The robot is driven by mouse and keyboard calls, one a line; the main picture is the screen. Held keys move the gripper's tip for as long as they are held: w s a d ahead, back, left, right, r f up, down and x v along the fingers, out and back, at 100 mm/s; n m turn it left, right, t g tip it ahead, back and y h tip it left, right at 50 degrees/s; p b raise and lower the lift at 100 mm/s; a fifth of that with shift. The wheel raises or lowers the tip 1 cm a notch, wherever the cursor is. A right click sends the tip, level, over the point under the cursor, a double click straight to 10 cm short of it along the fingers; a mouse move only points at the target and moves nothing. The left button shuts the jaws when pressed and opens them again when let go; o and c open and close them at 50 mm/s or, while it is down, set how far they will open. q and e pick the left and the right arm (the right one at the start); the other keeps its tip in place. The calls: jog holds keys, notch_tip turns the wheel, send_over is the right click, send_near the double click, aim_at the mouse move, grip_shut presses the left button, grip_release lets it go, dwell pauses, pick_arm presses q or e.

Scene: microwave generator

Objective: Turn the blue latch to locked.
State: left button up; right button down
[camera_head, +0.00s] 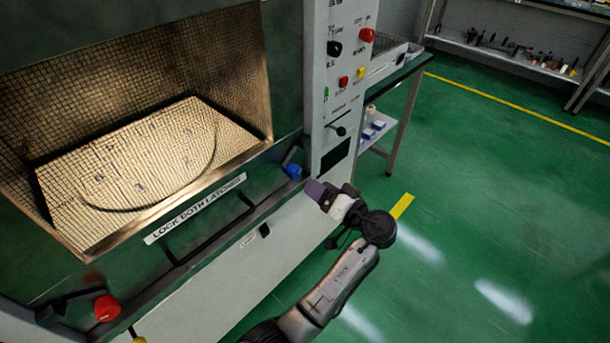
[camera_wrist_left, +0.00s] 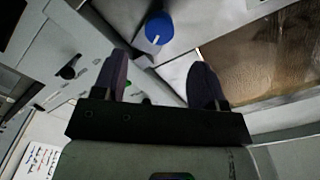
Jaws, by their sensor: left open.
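The blue latch (camera_head: 293,171) is a round knob at the right end of the ledge below the microwave chamber opening. In the left wrist view the blue latch (camera_wrist_left: 159,27) shows a short white mark on its face, ahead of the fingers. My left gripper (camera_head: 316,190) is just to the right of the latch in the head view, apart from it. In the wrist view its two purple-padded fingers (camera_wrist_left: 162,75) are spread with nothing between them. I cannot tell whether the latch is locked. My right gripper is not in view.
A red latch knob (camera_head: 107,307) sits at the ledge's left end. A "lock both latches" label (camera_head: 195,207) lies between. A control panel (camera_head: 343,80) with several knobs rises above the blue latch. A side table (camera_head: 398,80) stands behind; the green floor at right is clear.

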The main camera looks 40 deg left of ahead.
pick_arm(q)
jog(key=shift+s+d+p, duration=0.2)
jog(key=shift+d+p, duration=0.1)
jog(key=shift+d, duration=1.7)
